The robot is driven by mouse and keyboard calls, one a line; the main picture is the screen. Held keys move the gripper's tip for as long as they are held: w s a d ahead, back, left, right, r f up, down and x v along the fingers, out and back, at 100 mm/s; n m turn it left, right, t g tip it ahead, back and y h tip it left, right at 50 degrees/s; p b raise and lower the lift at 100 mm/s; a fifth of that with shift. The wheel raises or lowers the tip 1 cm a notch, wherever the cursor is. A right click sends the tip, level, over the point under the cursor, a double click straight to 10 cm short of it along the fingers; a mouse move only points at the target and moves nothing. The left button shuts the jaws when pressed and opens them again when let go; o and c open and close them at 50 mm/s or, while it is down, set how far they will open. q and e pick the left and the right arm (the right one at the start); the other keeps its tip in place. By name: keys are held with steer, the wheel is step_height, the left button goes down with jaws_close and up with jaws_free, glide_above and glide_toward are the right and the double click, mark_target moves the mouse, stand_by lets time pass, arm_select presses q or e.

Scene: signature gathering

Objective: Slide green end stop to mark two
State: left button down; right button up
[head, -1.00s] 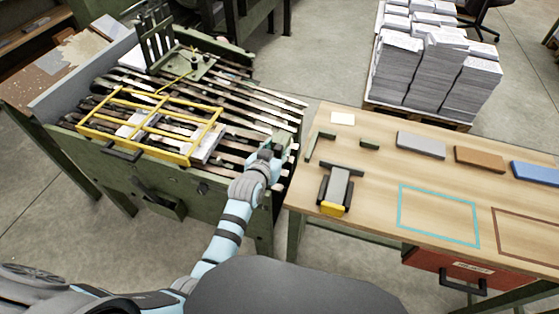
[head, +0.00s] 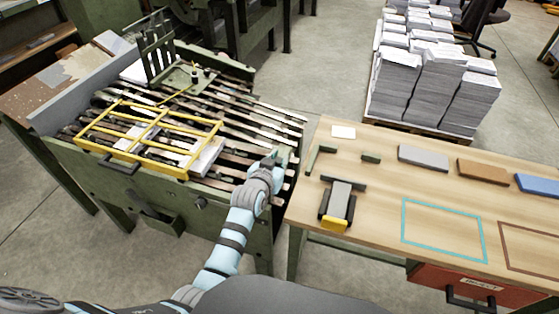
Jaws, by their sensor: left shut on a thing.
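My left gripper (head: 273,160) is at the right end of the slatted machine bed (head: 237,121), close to the wooden table's left edge. It is shut on a small green piece, which I take to be the green end stop (head: 284,157). My gripper hides part of the piece. The marks for its position are too small to make out. My right gripper is not in view.
A yellow frame (head: 130,149) lies over the bed's left half. The wooden table (head: 370,207) on the right holds a clamp-like tool (head: 341,197), small green pieces and grey, brown and blue blocks. Paper stacks (head: 425,85) stand behind it.

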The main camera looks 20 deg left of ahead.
arm_select(q)
steer(key=a+p, duration=0.1)
steer(key=a, duration=0.2)
steer(key=shift+w+a, duration=0.1)
steer(key=c, duration=1.8)
jaws_free()
steer(key=o, duration=0.4)
steer(key=shift+a, duration=0.2)
steer(key=shift+c, duration=0.2)
steer(key=shift+d, duration=0.1)
steer(key=v, duration=1.2)
